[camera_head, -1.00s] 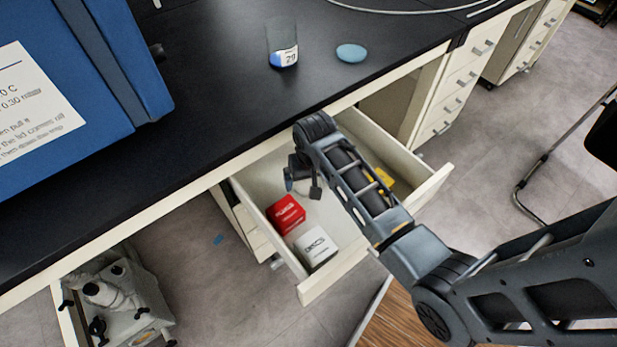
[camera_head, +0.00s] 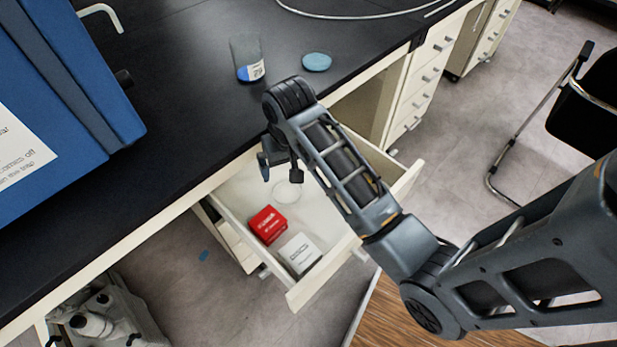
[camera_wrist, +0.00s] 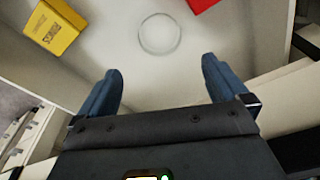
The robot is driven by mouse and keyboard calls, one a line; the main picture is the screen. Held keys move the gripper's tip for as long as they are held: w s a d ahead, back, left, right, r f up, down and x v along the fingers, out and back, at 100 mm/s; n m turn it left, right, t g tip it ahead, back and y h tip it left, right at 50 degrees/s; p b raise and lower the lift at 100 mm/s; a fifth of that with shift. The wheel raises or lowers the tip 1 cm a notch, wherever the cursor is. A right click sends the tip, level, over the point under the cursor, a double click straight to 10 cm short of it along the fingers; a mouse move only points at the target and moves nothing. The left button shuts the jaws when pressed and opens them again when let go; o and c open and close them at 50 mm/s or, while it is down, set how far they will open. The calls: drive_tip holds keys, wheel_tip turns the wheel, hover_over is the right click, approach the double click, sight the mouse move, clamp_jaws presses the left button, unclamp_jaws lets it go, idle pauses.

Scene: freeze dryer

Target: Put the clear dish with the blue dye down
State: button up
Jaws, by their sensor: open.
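A clear round dish (camera_head: 288,191) lies flat on the bottom of the open drawer (camera_head: 228,213). In the wrist view the clear dish (camera_wrist: 160,34) shows as a faint ring, with no blue visible in it. My gripper (camera_head: 280,170) is open and empty above the drawer; the dish lies beyond the gap between its fingertips (camera_wrist: 162,66), apart from them. A round blue disc (camera_head: 317,61) lies on the black bench; I cannot tell whether it is a dish holding dye.
The drawer also holds a red box (camera_head: 267,225), a white box (camera_head: 299,255) and a yellow box (camera_wrist: 53,28). A glass container with a blue-and-white label (camera_head: 248,66) stands on the black bench (camera_head: 185,110). A blue machine (camera_head: 75,75) stands at left.

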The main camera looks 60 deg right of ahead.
drive_tip(key=s+a+n+t, duration=0.1)
drive_tip(key=s+a+t, duration=0.1)
drive_tip(key=s+a, duration=0.2)
drive_tip(key=s+a+f+n+t, duration=0.1)
drive_tip(key=s+a+t, duration=0.1)
drive_tip(key=s+a, duration=0.2)
drive_tip(key=s+a+n+t, duration=0.1)
drive_tip(key=s+a+t, duration=0.1)
drive_tip(key=s+a, duration=0.2)
drive_tip(key=shift+s+a+f+n, duration=0.1)
drive_tip(key=shift+a+f+n, duration=0.25)
drive_tip(key=shift+a, duration=0.2)
drive_tip(key=s+a+r+n+t, duration=0.1)
drive_tip(key=s+r+n+t, duration=0.1)
drive_tip(key=s+r, duration=0.5)
drive_tip(key=s+a+r+n+t, duration=0.1)
drive_tip(key=s+r+t, duration=0.4)
drive_tip(key=r, duration=0.7)
drive_tip(key=shift+s+a+n+y, duration=0.25)
drive_tip(key=shift+s+n+y, duration=0.25)
drive_tip(key=shift+s, duration=0.35)
drive_tip(key=shift+c, duration=0.4)
